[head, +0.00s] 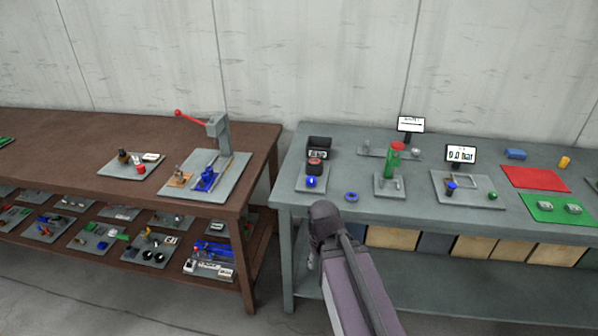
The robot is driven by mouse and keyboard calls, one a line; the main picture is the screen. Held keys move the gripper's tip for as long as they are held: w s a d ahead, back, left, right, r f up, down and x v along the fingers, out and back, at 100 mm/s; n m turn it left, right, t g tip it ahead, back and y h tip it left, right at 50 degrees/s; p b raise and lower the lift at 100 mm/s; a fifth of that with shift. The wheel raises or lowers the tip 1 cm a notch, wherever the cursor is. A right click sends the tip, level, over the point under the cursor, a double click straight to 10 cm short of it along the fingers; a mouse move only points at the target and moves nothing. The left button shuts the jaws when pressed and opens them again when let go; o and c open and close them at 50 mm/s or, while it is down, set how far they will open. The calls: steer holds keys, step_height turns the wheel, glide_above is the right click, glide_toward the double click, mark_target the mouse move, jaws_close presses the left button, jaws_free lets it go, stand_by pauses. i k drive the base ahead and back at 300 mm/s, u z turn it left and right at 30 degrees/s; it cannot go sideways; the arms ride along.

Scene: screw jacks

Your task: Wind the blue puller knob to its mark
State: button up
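Several blue parts stand on the grey bench, and I cannot tell for sure which is the puller knob. A round blue knob (311,181) sits at the front of a small grey plate (313,188), before a black and red device (315,165). A blue ring (351,197) lies flat on the bench to its right. Another blue knob (452,186) is on a plate below a "0.0 bar" display (460,155). No mark can be made out. My arm rises at the front edge of the bench; my gripper's fingers do not show.
The grey bench (400,212) also carries a green cylinder stand (394,160), a red mat (535,178) and a green mat (540,216). A brown bench (60,150) to the left holds a red-handled press (217,128). A floor gap separates the benches.

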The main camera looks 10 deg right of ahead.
mark_target(311, 181)
steer(key=z, duration=0.2)
steer(key=i, duration=0.85)
steer(key=z, duration=0.4)
